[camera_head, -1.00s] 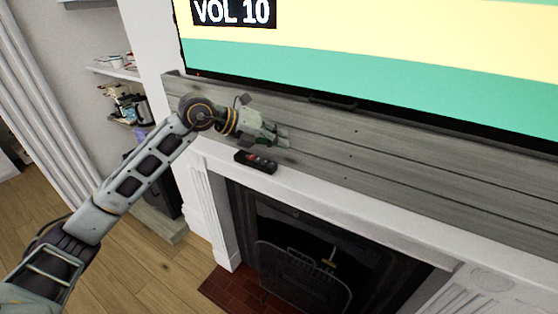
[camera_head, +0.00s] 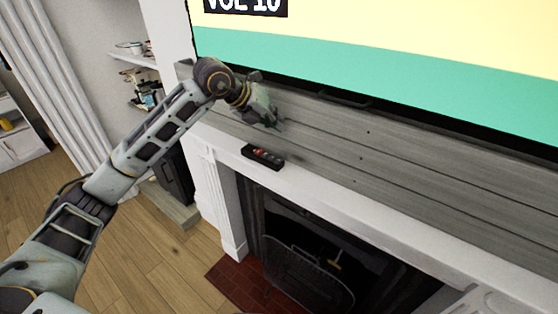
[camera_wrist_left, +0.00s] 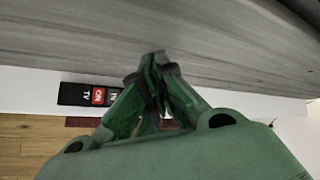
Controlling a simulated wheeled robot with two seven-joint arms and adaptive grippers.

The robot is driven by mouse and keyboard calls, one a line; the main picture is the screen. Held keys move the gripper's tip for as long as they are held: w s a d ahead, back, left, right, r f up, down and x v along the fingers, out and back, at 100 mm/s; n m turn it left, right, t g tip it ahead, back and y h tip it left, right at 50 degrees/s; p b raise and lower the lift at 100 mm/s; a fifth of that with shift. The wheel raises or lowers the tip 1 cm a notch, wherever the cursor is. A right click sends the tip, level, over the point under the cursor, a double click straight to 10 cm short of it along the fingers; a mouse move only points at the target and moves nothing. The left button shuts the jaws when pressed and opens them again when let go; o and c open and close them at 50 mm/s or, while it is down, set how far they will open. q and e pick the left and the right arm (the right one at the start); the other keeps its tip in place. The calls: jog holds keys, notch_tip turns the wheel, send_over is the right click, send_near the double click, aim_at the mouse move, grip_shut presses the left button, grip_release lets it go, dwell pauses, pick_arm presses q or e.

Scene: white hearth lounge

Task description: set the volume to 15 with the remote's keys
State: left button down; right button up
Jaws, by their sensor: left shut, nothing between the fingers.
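The remote (camera_head: 262,156) is a small black bar with red on its keys, lying on the white mantel shelf. In the left wrist view the remote (camera_wrist_left: 76,94) shows a red key and white lettering, partly hidden behind my fingers. My left gripper (camera_head: 277,122) is shut and empty. It is above the remote, close to the grey boards, and apart from the remote in the head view. The TV (camera_head: 400,65) shows a black "VOL 10" label, partly cut off by the top edge. My right gripper is not in view.
The white mantel (camera_head: 330,193) runs to the right, clear beyond the remote. Grey wooden boards (camera_head: 400,155) rise behind it, under the TV. Below is a dark fireplace (camera_head: 310,245) with a screen. Shelves (camera_head: 140,70) with small items stand at the left.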

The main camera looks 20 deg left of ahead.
aim_at(277, 160)
pick_arm(q)
notch_tip(277, 160, down, 4)
jog(key=shift+f+b, duration=0.1)
jog(key=shift+b, duration=1.05)
notch_tip(277, 160, down, 2)
jog(key=shift+f+b, duration=0.1)
jog(key=shift+b, duration=0.5)
jog(key=shift+f+b, duration=0.7)
jog(key=shift+f, duration=0.45)
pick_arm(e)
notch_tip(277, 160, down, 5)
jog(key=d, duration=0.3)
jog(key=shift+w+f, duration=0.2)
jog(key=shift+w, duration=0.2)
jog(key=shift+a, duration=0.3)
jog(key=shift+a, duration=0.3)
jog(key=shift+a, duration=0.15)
